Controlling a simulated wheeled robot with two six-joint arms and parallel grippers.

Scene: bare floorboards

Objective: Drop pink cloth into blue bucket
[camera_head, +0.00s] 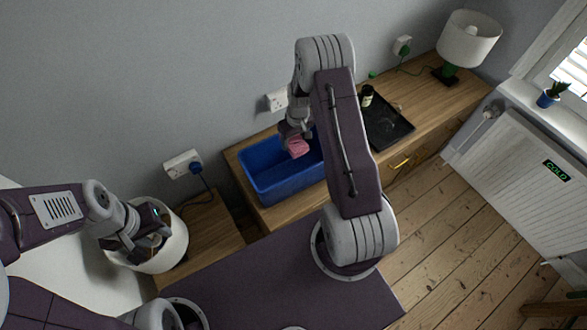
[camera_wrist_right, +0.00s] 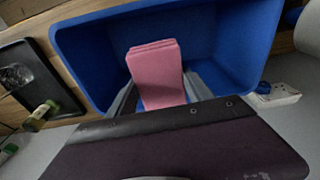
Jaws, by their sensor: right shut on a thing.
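The pink cloth (camera_head: 298,148) is a folded block held by my right gripper (camera_head: 292,138). In the right wrist view the cloth (camera_wrist_right: 156,75) sits between the two fingers of the right gripper (camera_wrist_right: 160,100), which is shut on it. The blue bucket (camera_head: 262,194) is an open rectangular tub on the wooden cabinet. The cloth is over the bucket's opening, and the bucket (camera_wrist_right: 82,58) surrounds it in the right wrist view. My left gripper (camera_head: 150,240) is at the lower left, over a white round container, far from the bucket; its fingertips are hard to make out.
A black tray (camera_head: 388,124) with a small dark bottle (camera_head: 367,94) lies right of the bucket on the wooden cabinet (camera_head: 425,92). A white lamp (camera_head: 468,40) stands at the far end. A white round container (camera_head: 172,252) is under my left gripper. Wall sockets (camera_head: 277,99) are behind the bucket.

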